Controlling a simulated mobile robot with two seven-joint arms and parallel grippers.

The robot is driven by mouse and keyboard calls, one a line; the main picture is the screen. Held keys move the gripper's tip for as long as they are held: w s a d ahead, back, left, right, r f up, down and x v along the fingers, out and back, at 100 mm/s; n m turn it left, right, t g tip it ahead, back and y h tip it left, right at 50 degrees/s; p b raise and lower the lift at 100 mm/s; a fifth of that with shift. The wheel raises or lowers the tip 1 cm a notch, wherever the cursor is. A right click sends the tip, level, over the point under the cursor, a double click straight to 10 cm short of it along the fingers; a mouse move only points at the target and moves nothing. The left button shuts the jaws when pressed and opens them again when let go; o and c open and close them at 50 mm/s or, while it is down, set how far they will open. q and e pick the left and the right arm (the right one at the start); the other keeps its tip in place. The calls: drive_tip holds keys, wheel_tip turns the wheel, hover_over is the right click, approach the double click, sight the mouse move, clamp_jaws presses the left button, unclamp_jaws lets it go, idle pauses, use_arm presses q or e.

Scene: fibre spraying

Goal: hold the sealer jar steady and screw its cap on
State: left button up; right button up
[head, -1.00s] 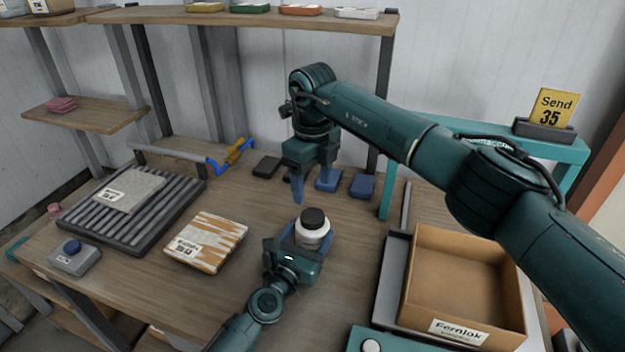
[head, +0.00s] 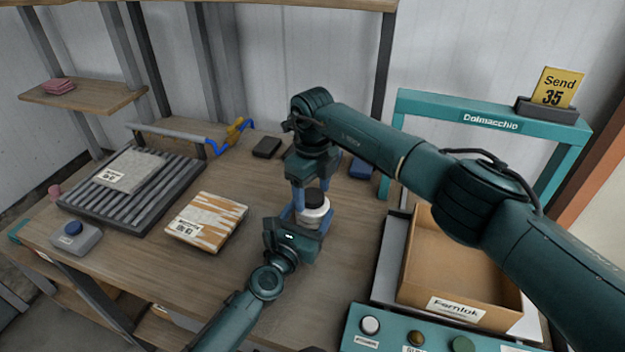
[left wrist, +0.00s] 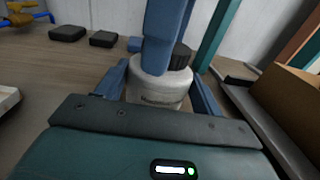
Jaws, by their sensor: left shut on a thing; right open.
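The white sealer jar (head: 316,215) stands upright on the wooden table, with its dark cap (head: 315,197) on top. My left gripper (head: 308,220) is shut on the jar's body. In the left wrist view, the jar (left wrist: 158,88) sits between the blue fingers. My right gripper (head: 311,188) is open and points down at the cap from above, its blue fingers at the cap's level. In the left wrist view, one right finger (left wrist: 166,35) hides much of the cap (left wrist: 181,58). I cannot tell whether it touches the cap.
A cardboard box (head: 452,285) stands at the right, beside a teal button panel (head: 400,335). A patterned package (head: 207,222) and a roller rack (head: 90,205) lie to the left. Dark and blue blocks lie behind the jar. The table's front middle is clear.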

drive_tip(key=c, duration=1)
drive_tip(key=shift+m, duration=0.9)
drive_tip(key=o, duration=1.2)
drive_tip(key=shift+c, duration=0.2)
wheel_tip(320, 180, up, 12)
